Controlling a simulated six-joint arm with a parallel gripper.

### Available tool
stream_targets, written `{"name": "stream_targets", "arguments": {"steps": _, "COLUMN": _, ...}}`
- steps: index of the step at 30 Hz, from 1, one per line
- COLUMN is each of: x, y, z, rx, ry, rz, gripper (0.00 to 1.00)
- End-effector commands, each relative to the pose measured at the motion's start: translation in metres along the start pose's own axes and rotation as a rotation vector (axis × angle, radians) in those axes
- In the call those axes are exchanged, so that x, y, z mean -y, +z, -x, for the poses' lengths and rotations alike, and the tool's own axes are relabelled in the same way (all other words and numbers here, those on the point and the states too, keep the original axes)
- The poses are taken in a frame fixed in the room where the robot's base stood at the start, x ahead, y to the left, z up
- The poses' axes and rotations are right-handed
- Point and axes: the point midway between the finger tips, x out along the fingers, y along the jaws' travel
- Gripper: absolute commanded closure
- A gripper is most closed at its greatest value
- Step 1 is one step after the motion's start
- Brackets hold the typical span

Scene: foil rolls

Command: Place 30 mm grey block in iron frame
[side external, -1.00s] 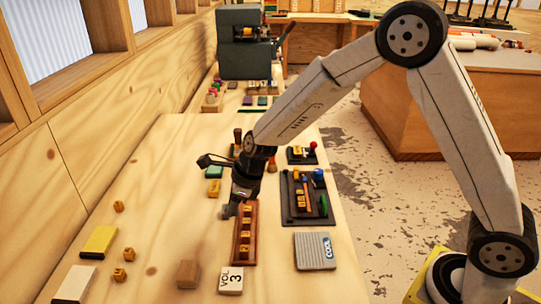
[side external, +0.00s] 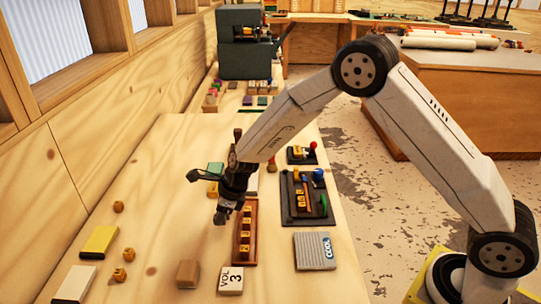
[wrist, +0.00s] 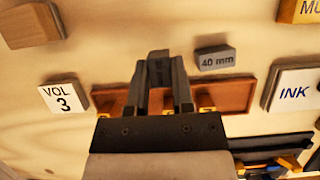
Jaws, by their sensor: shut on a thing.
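My gripper (side external: 222,216) is low over the wooden table, just left of a brown wooden tray (side external: 236,255) in the side view. In the wrist view my gripper (wrist: 160,72) is shut on a small dark grey block (wrist: 158,62); any marking on it is unreadable. A separate grey block marked 40 mm (wrist: 215,60) lies right of the fingers, beside the tray. A dark frame (side external: 288,213) holding yellow letter blocks and coloured pieces lies right of the tray; it looks like the iron frame. I cannot tell whether the held block touches the table.
The tray holds several yellow letter blocks, partly hidden by my fingers in the wrist view. An INK block (wrist: 293,90) lies right.

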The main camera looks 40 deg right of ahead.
Motion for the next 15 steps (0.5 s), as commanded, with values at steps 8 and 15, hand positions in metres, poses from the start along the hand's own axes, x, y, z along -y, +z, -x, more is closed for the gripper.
{"name": "stream_targets", "arguments": {"steps": 8, "x": 0.0, "y": -0.011, "z": -0.025, "rx": 0.0, "ry": -0.001, "rz": 0.0, "gripper": 1.0}}
{"name": "stream_targets", "arguments": {"steps": 15, "x": 0.0, "y": -0.011, "z": -0.027, "rx": 0.0, "ry": -0.002, "rz": -0.001, "gripper": 1.0}}
